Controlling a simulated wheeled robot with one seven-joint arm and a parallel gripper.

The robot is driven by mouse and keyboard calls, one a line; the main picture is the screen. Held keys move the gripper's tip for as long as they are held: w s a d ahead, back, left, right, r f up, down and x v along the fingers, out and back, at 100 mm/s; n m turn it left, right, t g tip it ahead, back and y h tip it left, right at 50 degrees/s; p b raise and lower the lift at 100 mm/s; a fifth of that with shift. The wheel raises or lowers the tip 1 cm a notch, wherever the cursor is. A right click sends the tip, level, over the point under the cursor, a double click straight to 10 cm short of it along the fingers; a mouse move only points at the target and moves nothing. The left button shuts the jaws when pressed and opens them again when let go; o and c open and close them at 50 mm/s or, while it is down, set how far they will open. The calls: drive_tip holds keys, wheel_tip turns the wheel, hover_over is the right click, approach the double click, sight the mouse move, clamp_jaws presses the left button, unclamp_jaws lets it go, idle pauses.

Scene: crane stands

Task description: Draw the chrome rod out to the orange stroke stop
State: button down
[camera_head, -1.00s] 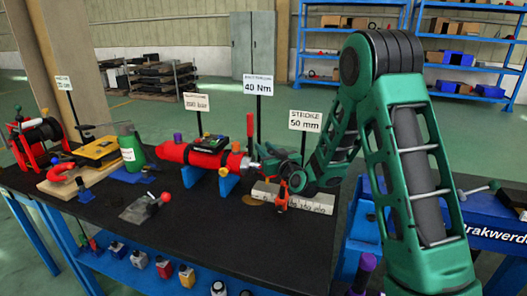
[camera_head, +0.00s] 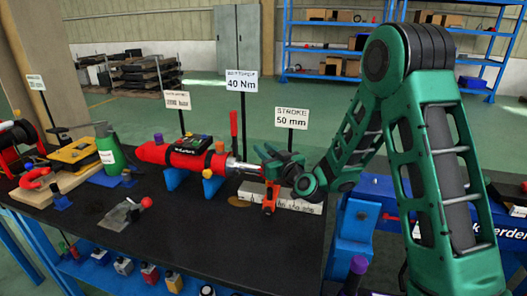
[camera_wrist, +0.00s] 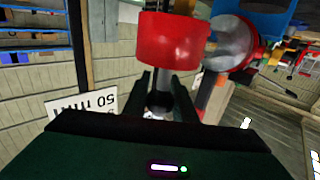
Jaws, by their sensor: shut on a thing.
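The red cylinder (camera_head: 185,155) lies on blue supports on the black bench. Its chrome rod (camera_head: 242,168) sticks out to the right and shows as a bright length. My gripper (camera_head: 271,165) is at the rod's outer end, shut on it; the exact grip is hard to see. The orange stroke stop (camera_head: 269,199) stands on the pale scale bar (camera_head: 308,202), just under my gripper; I cannot tell whether the rod end touches it. In the wrist view, a dark stem is between my fingers (camera_wrist: 163,92), with a red round piece (camera_wrist: 172,40) beyond them.
The "STROKE 50 mm" sign (camera_head: 292,117) stands behind my gripper, and the "40 Nm" sign (camera_head: 242,81) is behind the cylinder. An upright red lever (camera_head: 233,124) is close to the rod. A green bottle (camera_head: 110,150) stands left. The front of the bench is mostly clear.

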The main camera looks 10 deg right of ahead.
drive_tip(key=c, duration=1.7)
unclamp_jaws()
drive_tip(key=shift+w+d, duration=0.1)
drive_tip(key=shift+d, duration=0.25)
drive_tip(key=shift+c, duration=0.2)
drive_tip(key=shift+a, duration=0.15)
drive_tip(key=shift+v, duration=5.25)
drive_tip(key=shift+r, duration=0.1)
